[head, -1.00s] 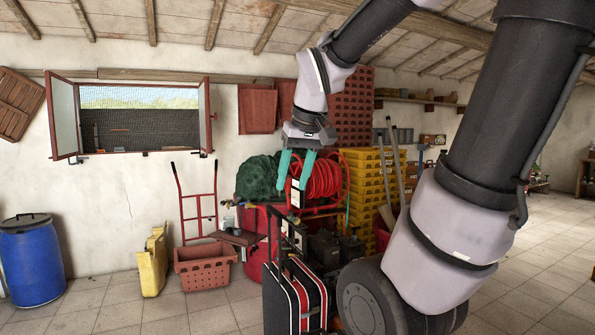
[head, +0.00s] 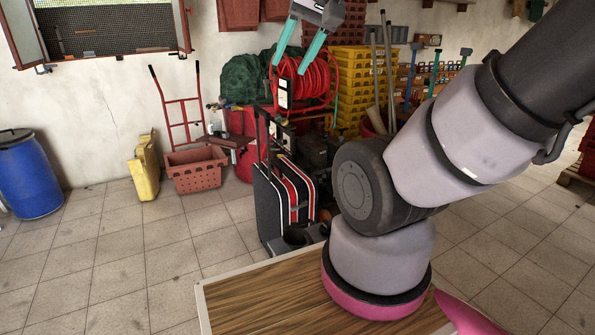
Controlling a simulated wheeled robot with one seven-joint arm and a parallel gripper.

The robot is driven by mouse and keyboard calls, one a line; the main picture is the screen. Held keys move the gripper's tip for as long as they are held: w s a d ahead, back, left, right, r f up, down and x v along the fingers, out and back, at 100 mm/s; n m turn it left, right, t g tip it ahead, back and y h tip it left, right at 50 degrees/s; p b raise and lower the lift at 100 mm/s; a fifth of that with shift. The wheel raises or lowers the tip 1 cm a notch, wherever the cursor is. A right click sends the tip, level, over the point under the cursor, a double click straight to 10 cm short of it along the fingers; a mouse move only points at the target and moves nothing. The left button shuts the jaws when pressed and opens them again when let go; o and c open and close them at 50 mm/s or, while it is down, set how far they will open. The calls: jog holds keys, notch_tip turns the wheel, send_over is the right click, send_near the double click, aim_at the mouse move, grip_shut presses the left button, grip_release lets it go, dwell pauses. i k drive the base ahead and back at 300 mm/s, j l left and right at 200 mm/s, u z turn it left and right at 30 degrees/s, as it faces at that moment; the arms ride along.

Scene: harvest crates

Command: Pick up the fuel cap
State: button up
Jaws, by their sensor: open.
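I cannot make out a fuel cap in the head view. My gripper (head: 290,68) is at the top of the picture, with its two teal fingers apart and pointing down. Nothing shows between the fingers. They appear in front of a red hose reel (head: 318,84), and I cannot tell the distance between them. Below the reel are dark machine parts (head: 318,150), too small and cluttered to tell apart.
A black and red upright case (head: 275,203) stands on the tiles in front of the clutter. An orange crate (head: 196,170), a yellow canister (head: 144,170) and a blue barrel (head: 28,175) stand along the wall. Yellow crates (head: 359,85) are stacked behind. The tiled floor at left is clear.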

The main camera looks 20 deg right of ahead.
aim_at(325, 228)
jog(key=z, duration=0.8)
